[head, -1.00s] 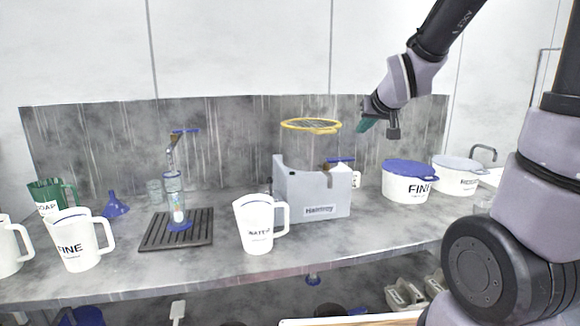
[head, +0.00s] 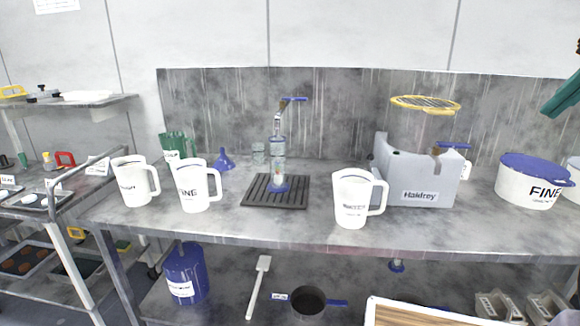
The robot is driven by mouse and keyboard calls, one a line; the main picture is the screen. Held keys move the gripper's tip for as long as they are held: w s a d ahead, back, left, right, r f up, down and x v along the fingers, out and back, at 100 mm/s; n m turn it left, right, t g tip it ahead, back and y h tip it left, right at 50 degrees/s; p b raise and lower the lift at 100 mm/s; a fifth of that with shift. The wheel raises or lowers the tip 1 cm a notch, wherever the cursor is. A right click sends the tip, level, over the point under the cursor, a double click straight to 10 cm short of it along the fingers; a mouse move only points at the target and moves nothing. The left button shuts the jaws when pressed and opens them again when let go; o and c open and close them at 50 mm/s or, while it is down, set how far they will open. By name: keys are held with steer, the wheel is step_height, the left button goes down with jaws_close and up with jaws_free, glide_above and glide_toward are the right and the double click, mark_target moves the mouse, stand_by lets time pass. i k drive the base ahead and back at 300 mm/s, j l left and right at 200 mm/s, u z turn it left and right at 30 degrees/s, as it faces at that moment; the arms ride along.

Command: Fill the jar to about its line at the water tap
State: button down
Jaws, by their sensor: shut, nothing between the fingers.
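A tap with a blue lever (head: 293,99) stands at the back of the bench, above a dark slatted drip tray (head: 300,199). A clear, narrow vessel (head: 278,183) with a blue foot stands on the tray under it. Another clear glass vessel (head: 258,152) is just behind to the left. White handled jugs stand on the bench: one marked FINE (head: 193,187), one (head: 133,184) to its left, and one (head: 351,199) right of the tray with a small, unclear label. My gripper (head: 561,97) shows only as teal fingers at the right edge, shut and empty, held above the bench.
A grey box marked Haldrey (head: 415,180) has a second blue lever and a yellow-rimmed sieve (head: 426,104) above it. A blue-lidded FINE tub (head: 530,183) stands to the right. A green jug and blue funnel (head: 225,161) are at the back left. The front bench strip is mostly clear.

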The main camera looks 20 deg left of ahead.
mark_target(295, 99)
steer(key=i+j+u, duration=0.25)
steer(key=j, duration=0.15)
steer(key=j+u, duration=0.2)
steer(key=j, duration=0.2)
steer(key=i+j+u, duration=0.45)
steer(key=j, duration=0.2)
